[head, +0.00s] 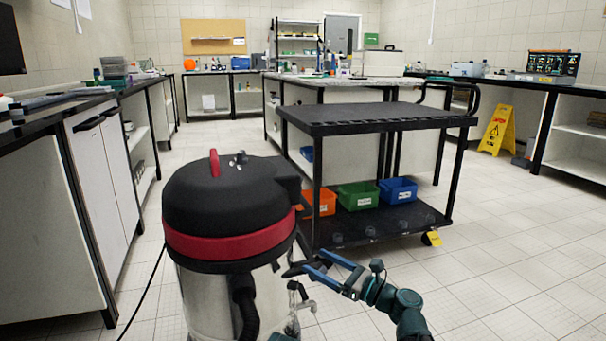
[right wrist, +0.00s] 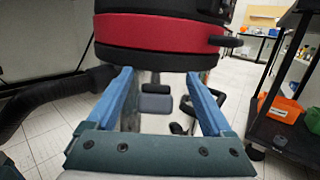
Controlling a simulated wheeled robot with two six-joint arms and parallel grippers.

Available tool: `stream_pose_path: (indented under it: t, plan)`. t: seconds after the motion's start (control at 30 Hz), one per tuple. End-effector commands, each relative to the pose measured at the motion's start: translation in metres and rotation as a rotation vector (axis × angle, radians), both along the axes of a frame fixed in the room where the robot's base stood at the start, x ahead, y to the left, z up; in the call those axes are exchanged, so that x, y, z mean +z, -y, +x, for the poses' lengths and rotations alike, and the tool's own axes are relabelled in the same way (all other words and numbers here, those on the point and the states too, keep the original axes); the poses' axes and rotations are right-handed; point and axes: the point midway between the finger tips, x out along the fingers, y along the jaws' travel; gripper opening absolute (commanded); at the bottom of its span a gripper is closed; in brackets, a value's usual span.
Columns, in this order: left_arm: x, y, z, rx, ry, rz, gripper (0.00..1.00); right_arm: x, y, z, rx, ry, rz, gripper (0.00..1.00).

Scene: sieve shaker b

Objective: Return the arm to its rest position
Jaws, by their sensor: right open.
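My right gripper (head: 313,264) is open in the head view, low and right of centre, beside the vacuum cleaner (head: 231,205). Its two blue fingers point left toward the vacuum's lower right side. In the right wrist view the fingers (right wrist: 160,76) stand wide apart with nothing held between them. The vacuum's red band and steel body (right wrist: 160,55) show just beyond them; I cannot tell whether they touch. My left gripper cannot be made out in either view.
The vacuum's black hose (right wrist: 40,95) runs to the left. A black cart (head: 375,117) stands ahead, with orange (head: 320,203), green (head: 357,196) and blue (head: 398,190) bins on its lower shelf. A yellow floor sign (head: 497,129) stands at right. The right floor is clear.

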Motion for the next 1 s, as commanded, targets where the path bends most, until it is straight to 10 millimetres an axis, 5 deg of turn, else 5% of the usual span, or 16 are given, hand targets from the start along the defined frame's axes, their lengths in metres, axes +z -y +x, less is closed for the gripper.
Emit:
stream_pose_path:
  t: [0.27, 0.7, 1.0]
  plan:
    - [-0.031, 0.0, 0.0, 0.0, 0.0, 0.0, 0.84, -0.031, 0.007, -0.004, 0.001, 0.0, 0.001, 0.85]
    - [0.027, 0.0, 0.0, 0.0, 0.0, 0.0, 0.84, -0.001, -0.004, 0.002, 0.002, -0.072, -0.105, 0.85]
    - [0.045, 0.0, 0.0, 0.0, 0.0, 0.0, 0.84, 0.015, -0.018, 0.012, 0.002, -0.078, -0.114, 0.85]
